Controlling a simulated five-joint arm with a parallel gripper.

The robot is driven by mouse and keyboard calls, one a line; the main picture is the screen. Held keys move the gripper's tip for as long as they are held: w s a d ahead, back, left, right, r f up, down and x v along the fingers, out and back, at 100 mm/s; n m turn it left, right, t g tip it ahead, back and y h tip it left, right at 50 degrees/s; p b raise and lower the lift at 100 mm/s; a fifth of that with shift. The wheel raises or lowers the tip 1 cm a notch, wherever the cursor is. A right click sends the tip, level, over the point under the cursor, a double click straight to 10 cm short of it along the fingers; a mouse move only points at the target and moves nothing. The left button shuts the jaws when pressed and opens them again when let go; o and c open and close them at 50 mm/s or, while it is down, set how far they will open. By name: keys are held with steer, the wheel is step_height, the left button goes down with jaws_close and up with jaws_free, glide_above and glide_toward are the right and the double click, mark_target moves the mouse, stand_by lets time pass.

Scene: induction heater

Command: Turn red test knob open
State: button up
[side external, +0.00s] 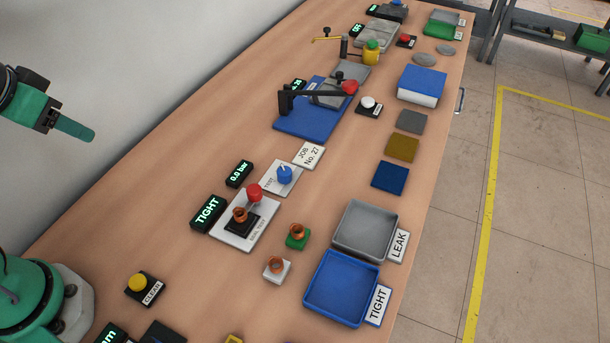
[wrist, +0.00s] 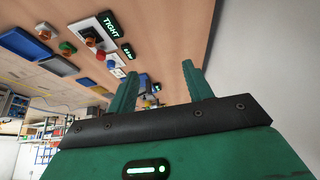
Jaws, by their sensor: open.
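A red round knob (side external: 254,192) stands on the white seal test plate (side external: 232,236), beside a copper-coloured ring part on a black block (side external: 239,217). The red knob also shows small in the wrist view (wrist: 100,55). A blue knob (side external: 284,174) sits on a separate white plate labelled TEST, just behind. My gripper (wrist: 160,70) is open with nothing between its two green fingers. In the side view my gripper (side external: 80,129) is at the upper left, well apart from both knobs, with one finger clearly visible.
Displays read TIGHT (side external: 207,212) and 0.0 bar (side external: 239,173). Copper rings sit on a green block (side external: 297,240) and a white block (side external: 276,272). A grey LEAK tray (side external: 390,239) and blue TIGHT tray (side external: 314,315) stand to the right. A yellow button (side external: 137,282) is front left.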

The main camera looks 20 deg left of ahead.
steer(key=shift+w, duration=0.15)
steer(key=n+g, duration=0.6)
steer(key=n, duration=0.3)
glide_above(254, 189)
steer(key=f, duration=1.2)
steer(key=shift+a+f, duration=0.25)
steer(key=shift+f, duration=0.15)
steer(key=shift+d+f, duration=0.2)
steer(key=shift+d, duration=0.05)
steer(key=shift+f, duration=3.9)
